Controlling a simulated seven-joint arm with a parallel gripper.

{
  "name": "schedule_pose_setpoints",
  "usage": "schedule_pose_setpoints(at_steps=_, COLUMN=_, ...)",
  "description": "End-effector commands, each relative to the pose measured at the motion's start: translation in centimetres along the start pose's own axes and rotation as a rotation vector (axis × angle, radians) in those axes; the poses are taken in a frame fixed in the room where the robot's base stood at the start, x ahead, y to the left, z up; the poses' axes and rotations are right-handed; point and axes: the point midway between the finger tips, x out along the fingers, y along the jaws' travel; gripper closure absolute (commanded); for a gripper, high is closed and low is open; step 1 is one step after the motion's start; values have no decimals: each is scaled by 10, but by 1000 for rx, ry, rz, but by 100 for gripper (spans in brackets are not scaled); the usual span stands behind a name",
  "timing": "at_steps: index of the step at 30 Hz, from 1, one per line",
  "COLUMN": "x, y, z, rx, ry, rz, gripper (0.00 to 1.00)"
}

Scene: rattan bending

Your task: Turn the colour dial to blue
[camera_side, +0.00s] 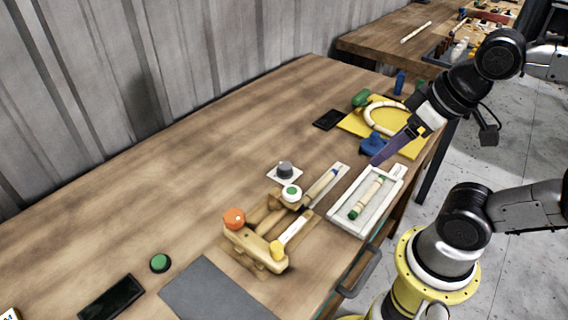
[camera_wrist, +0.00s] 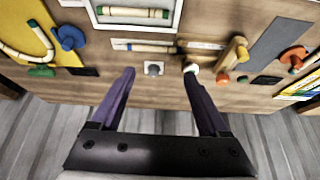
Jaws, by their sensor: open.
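The likely colour dial is a grey round knob (camera_side: 285,169) on a small white plate, mid-table in the side view. In the wrist view the grey dial (camera_wrist: 153,68) shows ahead, between the fingertips in the picture. Any colour marks on it are too small to read. My gripper (camera_side: 377,162) has purple fingers and is to the right of the dial, apart from it, near the white tray. In the wrist view my gripper (camera_wrist: 158,73) is open with nothing between its fingers.
A wooden jig with an orange knob (camera_side: 234,218) and a white-and-green knob (camera_side: 291,193) stands close to the dial. A white tray (camera_side: 336,219) holds a green-ended rod. A yellow board (camera_side: 412,150) carries a curved piece. Bare table lies left of the dial.

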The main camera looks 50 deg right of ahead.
Motion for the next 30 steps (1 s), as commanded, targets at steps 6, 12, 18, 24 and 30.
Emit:
schedule_pose_setpoints(at_steps=6, x=-20, y=-1, z=-48, rx=68, ry=-6, rz=1, gripper=22)
schedule_pose_setpoints(at_steps=12, x=-11, y=0, z=-109, rx=133, ry=-95, rz=12, gripper=22)
schedule_pose_setpoints(at_steps=18, x=27, y=2, z=-166, rx=189, ry=-210, rz=30, gripper=22)
schedule_pose_setpoints(at_steps=24, x=88, y=6, z=-205, rx=224, ry=-333, rz=50, gripper=22)
schedule_pose_setpoints(at_steps=30, x=142, y=10, z=-213, rx=231, ry=-429, rz=63, gripper=22)
